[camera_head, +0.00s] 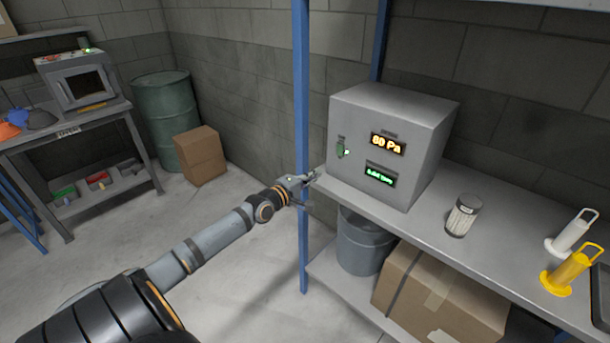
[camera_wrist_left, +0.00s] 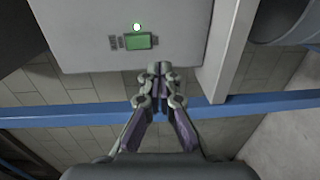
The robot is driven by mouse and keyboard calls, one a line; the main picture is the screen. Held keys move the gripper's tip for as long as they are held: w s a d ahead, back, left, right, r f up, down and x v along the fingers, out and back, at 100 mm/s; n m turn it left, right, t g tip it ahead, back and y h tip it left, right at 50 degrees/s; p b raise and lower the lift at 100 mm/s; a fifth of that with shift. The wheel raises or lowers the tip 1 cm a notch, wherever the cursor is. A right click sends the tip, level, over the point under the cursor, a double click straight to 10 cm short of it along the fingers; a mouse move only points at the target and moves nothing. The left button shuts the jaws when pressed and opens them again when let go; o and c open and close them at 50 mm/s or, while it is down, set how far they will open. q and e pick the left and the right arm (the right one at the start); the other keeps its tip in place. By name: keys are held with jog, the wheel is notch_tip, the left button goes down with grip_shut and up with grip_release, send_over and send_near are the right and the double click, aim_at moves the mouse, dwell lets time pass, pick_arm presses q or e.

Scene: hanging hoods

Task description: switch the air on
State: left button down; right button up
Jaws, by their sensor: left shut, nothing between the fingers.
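A grey control box (camera_head: 359,119) sits on the shelf. Its front has an amber display (camera_head: 387,144) that seems to read 60 Pa and a green-lit display (camera_head: 380,176) with text too small to read. A green switch (camera_head: 341,150) is at the left of that front, with a small white light beside it. The switch also shows in the left wrist view (camera_wrist_left: 139,41). My left gripper (camera_head: 313,177) is shut and empty, below and left of the switch, near the shelf's edge. In the wrist view its tips (camera_wrist_left: 160,68) are apart from the switch. My right gripper is out of view.
A blue post (camera_head: 301,80) stands close by my left gripper. A clear canister (camera_head: 462,216) and white (camera_head: 571,235) and yellow (camera_head: 568,273) handled cylinders stand on the shelf (camera_head: 420,228). A bucket (camera_head: 362,243) and a cardboard box (camera_head: 440,295) are below.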

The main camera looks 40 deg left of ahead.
pick_arm(q)
jog(key=s+a+f+m+g+y, duration=0.1)
jog(key=s+a+f+m+g, duration=0.15)
jog(key=s+f, duration=0.7)
jog(key=s+a+f+m+g+y+p, duration=0.1)
jog(key=s+f+m+g, duration=0.2)
jog(key=f, duration=1.1)
jog(key=s+a+f+m+g+y, duration=0.1)
jog(key=s+f+m+g+y, duration=0.1)
jog(key=s+f, duration=0.8)
jog(key=s+d+f+m+g, duration=0.2)
jog(key=s+d+f, duration=0.4)
jog(key=s, duration=0.4)
jog(key=s+d+f+m+g+h, duration=0.1)
jog(key=s+d+f+m+g, duration=0.2)
jog(key=s+f, duration=0.5)
jog(key=s+d+f+m+g, duration=0.3)
jog(key=s+d+f+m, duration=0.2)
jog(key=s+d+f, duration=0.3)
jog(key=s, duration=0.4)
jog(key=shift+d+h, duration=0.35)
jog(key=shift+h, duration=0.05)
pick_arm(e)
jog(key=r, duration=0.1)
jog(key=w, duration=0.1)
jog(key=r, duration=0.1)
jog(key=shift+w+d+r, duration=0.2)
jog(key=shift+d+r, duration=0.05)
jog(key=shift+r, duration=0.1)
